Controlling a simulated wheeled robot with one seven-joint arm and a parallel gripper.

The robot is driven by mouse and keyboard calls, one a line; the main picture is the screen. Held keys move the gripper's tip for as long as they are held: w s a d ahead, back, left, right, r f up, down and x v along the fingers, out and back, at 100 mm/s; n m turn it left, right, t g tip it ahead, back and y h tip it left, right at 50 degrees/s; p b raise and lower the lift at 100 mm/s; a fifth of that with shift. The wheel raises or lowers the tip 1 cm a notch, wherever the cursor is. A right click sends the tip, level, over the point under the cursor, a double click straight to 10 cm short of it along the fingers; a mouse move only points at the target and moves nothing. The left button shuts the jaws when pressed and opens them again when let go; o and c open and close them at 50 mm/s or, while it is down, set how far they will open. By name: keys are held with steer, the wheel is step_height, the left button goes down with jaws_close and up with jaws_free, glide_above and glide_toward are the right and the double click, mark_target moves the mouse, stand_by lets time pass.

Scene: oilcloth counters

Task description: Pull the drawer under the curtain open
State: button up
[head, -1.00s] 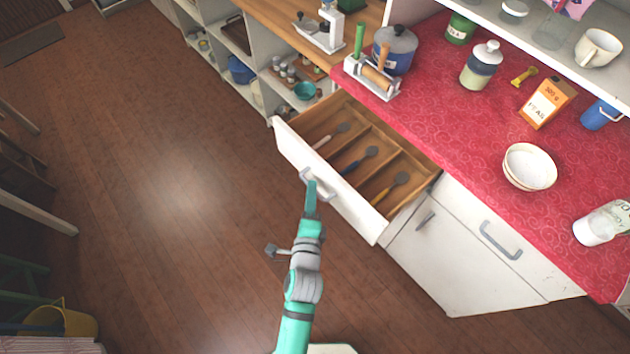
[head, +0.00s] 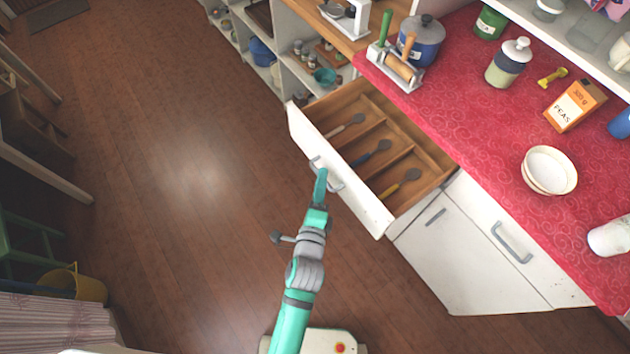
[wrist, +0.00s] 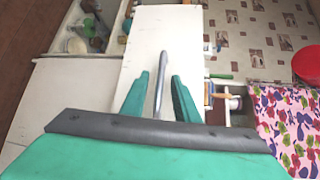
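A white-fronted drawer (head: 345,185) stands well open under the red counter. Its wooden inside has compartments with several utensils. My gripper (head: 321,174) is at the grey bar handle (head: 336,184) on the drawer front. In the wrist view my gripper's two teal fingers (wrist: 160,85) stand apart on either side of the handle (wrist: 158,78), with gaps on both sides, so they are open around it. The drawer front (wrist: 165,35) shows behind.
A closed drawer (head: 490,225) and a cupboard door (head: 450,262) are to the right. The floor (head: 190,200) left of the drawer is clear.

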steer(key=s+r, duration=0.1)
steer(key=s, duration=0.9)
steer(key=shift+s+a+r, duration=0.3)
steer(key=shift+s+a, duration=0.05)
steer(key=s+d+r+n+y, duration=0.1)
steer(key=s+d+r+n, duration=0.1)
steer(key=s+n, duration=1.4)
steer(key=n, duration=0.4)
steer(key=shift+s+d+r+n+g, duration=0.2)
steer(key=shift+s+n+g, duration=0.1)
steer(key=shift+g, duration=0.1)
